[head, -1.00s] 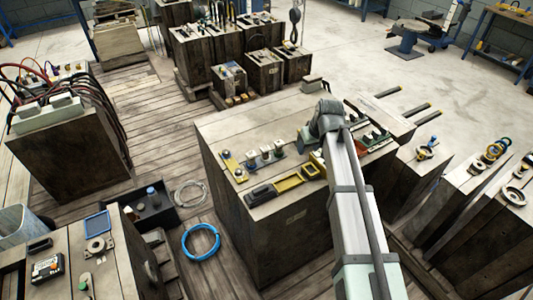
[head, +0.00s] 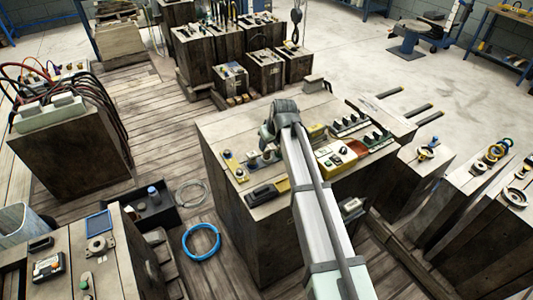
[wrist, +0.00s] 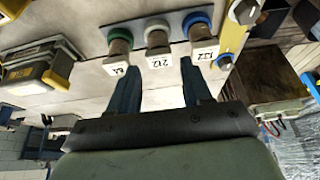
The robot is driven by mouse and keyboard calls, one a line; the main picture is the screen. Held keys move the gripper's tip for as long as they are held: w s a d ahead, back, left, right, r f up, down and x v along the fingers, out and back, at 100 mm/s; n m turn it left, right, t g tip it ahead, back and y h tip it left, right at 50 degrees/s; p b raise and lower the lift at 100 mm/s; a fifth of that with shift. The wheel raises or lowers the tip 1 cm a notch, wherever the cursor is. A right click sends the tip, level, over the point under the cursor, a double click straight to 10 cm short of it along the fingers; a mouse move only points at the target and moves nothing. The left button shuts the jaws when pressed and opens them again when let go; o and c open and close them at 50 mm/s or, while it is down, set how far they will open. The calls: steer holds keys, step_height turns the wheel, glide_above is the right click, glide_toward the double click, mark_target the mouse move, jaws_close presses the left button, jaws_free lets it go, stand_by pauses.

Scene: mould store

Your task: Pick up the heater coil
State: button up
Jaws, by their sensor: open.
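Three short cylindrical pieces stand in a row on a dark strip in the wrist view: a green-ringed one (wrist: 118,40), a white-ringed one (wrist: 157,36) and a blue-ringed one (wrist: 199,30). Each has a white number tag; the middle one reads 212. I cannot tell which, if any, is the heater coil. My gripper (wrist: 158,68) is open, its fingers spread either side of the middle tag, with nothing visibly held. In the head view my gripper (head: 268,138) is over the wooden block top (head: 225,130), and it partly hides the row.
A yellow bar (wrist: 235,28) lies right of the row, and a yellow-and-black box (wrist: 40,68) is to its left. In the head view a yellow-and-orange box (head: 338,153) and switch rows (head: 375,138) crowd the block's right side. The block's back left is clear.

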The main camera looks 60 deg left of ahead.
mark_target(267, 148)
steer(key=shift+x, duration=3)
steer(key=shift+r, duration=0.1)
steer(key=c, duration=0.8)
